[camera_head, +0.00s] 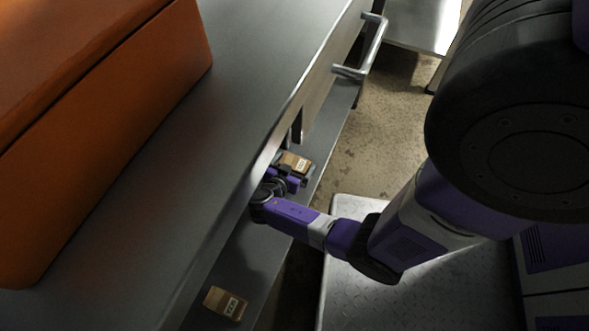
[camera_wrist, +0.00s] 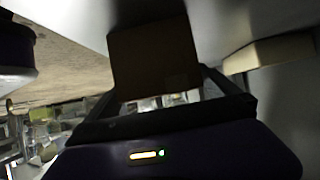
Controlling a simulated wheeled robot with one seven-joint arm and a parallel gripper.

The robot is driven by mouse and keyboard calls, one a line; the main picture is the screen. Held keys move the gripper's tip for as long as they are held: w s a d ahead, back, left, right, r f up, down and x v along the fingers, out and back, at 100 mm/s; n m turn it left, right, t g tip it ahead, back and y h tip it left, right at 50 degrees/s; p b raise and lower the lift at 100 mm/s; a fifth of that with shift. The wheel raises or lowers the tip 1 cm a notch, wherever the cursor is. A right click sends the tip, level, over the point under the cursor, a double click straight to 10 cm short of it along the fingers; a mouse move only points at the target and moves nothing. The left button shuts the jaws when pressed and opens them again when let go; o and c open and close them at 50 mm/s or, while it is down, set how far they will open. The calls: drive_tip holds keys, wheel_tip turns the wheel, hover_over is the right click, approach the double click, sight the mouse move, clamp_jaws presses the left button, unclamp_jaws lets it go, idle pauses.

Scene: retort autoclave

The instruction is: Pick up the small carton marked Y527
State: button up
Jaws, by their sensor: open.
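A small brown carton (camera_head: 293,161) with a white label stands on the lower shelf, beside my gripper (camera_head: 286,175). A second small brown carton (camera_head: 225,303) with a white label is nearer the front of the same shelf. The labels are too small for me to read with certainty. In the wrist view, a dark brown carton (camera_wrist: 153,58) is directly ahead, and my open gripper (camera_wrist: 165,92) has a finger to each side of it. I cannot tell whether either finger touches it.
The lower shelf (camera_head: 243,262) lies under a grey worktop (camera_head: 255,50), whose edge is close above my gripper. A large orange box (camera_head: 110,120) stands on the worktop. A metal handle (camera_head: 372,48) juts out at the top. A pale block-like thing (camera_wrist: 270,52) shows at right in the wrist view.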

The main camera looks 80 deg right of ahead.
drive_tip(key=shift+b+x, duration=0.35)
drive_tip(key=shift+x, duration=1.1)
drive_tip(key=shift+r, duration=0.1)
drive_tip(key=shift+c, duration=0.4)
drive_tip(key=c, duration=1.3)
drive_tip(key=shift+r, duration=0.1)
